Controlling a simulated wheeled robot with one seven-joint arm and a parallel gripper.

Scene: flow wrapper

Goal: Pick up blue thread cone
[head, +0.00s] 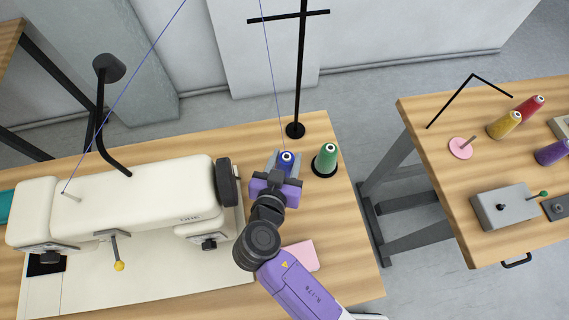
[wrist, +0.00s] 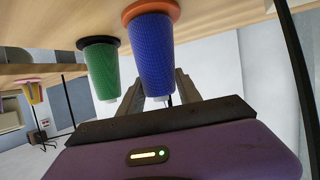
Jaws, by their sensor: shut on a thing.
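In the wrist view the picture is upside down; the blue cone (wrist: 152,55) is upright on an orange disc (wrist: 148,10) at the tabletop, between the fingers (wrist: 157,95). A thin blue thread runs up from the cone in the head view. The cone's lower part is hidden by my gripper in the head view.
A green thread cone (head: 326,159) stands close on the right, on a black disc. The black thread stand (head: 301,75) rises just behind. The white sewing machine (head: 145,205) is on the left. A pink block (head: 301,255) lies under my arm. A second table (head: 440,150) is at right.

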